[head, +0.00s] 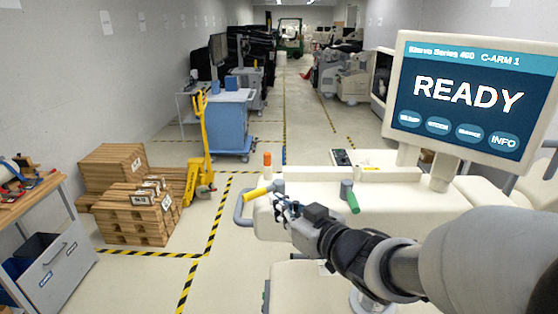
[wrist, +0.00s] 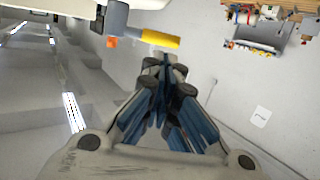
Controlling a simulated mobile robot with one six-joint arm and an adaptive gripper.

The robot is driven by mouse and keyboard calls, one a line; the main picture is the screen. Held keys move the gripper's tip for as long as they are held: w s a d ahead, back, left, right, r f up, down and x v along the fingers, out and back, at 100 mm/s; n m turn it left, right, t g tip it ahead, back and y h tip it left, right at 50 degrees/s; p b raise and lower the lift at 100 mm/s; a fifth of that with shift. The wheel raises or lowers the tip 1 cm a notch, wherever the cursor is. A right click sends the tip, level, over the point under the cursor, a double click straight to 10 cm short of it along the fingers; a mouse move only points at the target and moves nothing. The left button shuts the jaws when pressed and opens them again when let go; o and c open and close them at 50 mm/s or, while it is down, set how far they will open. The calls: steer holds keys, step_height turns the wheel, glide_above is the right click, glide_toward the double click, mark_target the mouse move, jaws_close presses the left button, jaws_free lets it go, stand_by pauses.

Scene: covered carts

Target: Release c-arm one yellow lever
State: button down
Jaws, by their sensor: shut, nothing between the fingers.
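The C-arm 1 cart (head: 300,218) is cream white and carries a screen (head: 462,95) that reads "C-ARM 1" and "READY". Its yellow lever (head: 258,194) sticks out to the left from a grey hub at the cart's left end. The lever also shows in the wrist view (wrist: 160,39), just beyond the fingertips. My gripper (head: 278,198) is shut and empty beside the lever's hub end. In the wrist view my gripper (wrist: 165,65) has its fingers together below the lever. I cannot tell whether the fingertips touch it.
An orange knob (head: 267,158) sits behind the yellow lever. Wooden crates (head: 135,210), a yellow pallet jack (head: 202,150) and a blue cart (head: 217,120) stand left. Striped floor between is clear.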

mark_target(257, 193)
steer(key=x, duration=0.8)
steer(key=shift+x, duration=0.8)
steer(key=shift+s+r, duration=0.15)
steer(key=shift+r, duration=0.05)
steer(key=shift+a, duration=0.1)
